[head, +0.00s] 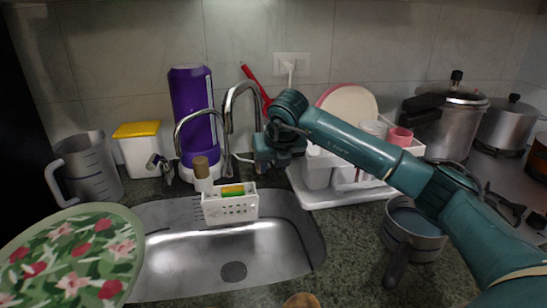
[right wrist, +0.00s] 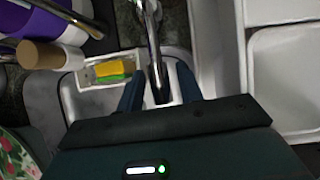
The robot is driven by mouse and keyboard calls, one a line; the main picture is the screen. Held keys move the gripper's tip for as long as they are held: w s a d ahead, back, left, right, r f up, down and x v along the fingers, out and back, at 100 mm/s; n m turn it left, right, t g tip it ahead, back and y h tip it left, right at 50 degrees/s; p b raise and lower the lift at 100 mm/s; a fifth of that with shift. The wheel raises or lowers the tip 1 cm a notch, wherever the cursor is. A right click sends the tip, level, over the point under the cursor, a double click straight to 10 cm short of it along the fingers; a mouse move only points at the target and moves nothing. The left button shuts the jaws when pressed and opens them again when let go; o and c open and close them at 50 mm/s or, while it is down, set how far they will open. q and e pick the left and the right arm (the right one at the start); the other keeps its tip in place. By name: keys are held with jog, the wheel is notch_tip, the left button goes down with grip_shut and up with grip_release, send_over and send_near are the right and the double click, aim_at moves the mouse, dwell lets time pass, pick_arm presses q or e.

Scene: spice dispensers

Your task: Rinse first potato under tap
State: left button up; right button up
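The metal sink (head: 285,242) is empty, with a dark drain in its floor. Two curved chrome taps stand behind it: a larger tap (head: 228,105) and a smaller tap (head: 188,118). My right gripper (head: 258,160) is beside the larger tap. In the right wrist view its two fingers (right wrist: 160,92) are apart, with a chrome tap pipe (right wrist: 153,50) between them and gaps on both sides. A brown rounded thing (head: 302,300), perhaps a potato, shows only in part at the bottom edge of the head view. My left gripper is out of view.
A white caddy (head: 230,209) with a sponge (head: 233,190) hangs at the sink's back edge. A floral plate (head: 70,255) is at left, a white dish rack (head: 340,195) behind right, and a grey pan (head: 412,225) on the right counter.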

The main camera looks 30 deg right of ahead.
jog(key=c, duration=0.4)
jog(key=shift+w+r+p, duration=0.2)
jog(key=shift+r+p, duration=0.2)
jog(key=shift+r, duration=0.35)
jog(key=shift+c, duration=0.2)
jog(key=o, duration=0.9)
jog(key=shift+f, duration=0.1)
jog(key=p+v, duration=0.2)
jog(key=v, duration=0.5)
jog(key=shift+p, duration=0.3)
